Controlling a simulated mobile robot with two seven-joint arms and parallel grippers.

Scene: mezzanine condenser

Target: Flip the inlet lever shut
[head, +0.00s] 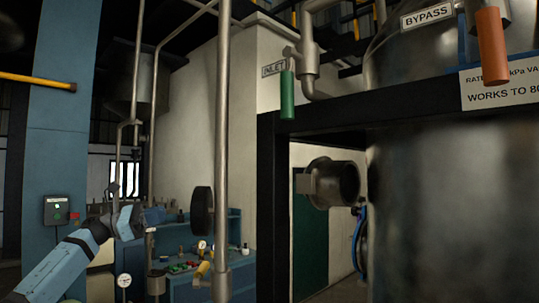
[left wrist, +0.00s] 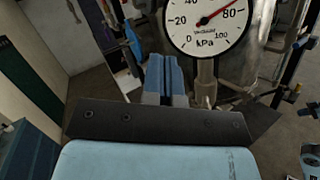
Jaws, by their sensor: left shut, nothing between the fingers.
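The inlet lever has a green handle (head: 287,95) that hangs straight down from a grey pipe valve, beside the sign reading INLET (head: 273,68), high in the middle of the head view. My left gripper (head: 160,214) is low at the left of the head view, well below and left of the green handle, and does not touch it. In the left wrist view its blue fingers (left wrist: 165,76) are together with nothing between them. The inlet lever is not recognisable in the left wrist view. My right gripper is not in view.
An orange handle (head: 491,47) hangs by the BYPASS sign (head: 427,14). A vertical pipe (head: 222,130) stands between my left gripper and the green handle. A black beam (head: 350,112) runs below the handle. A kPa gauge (left wrist: 206,22) is close ahead in the wrist view.

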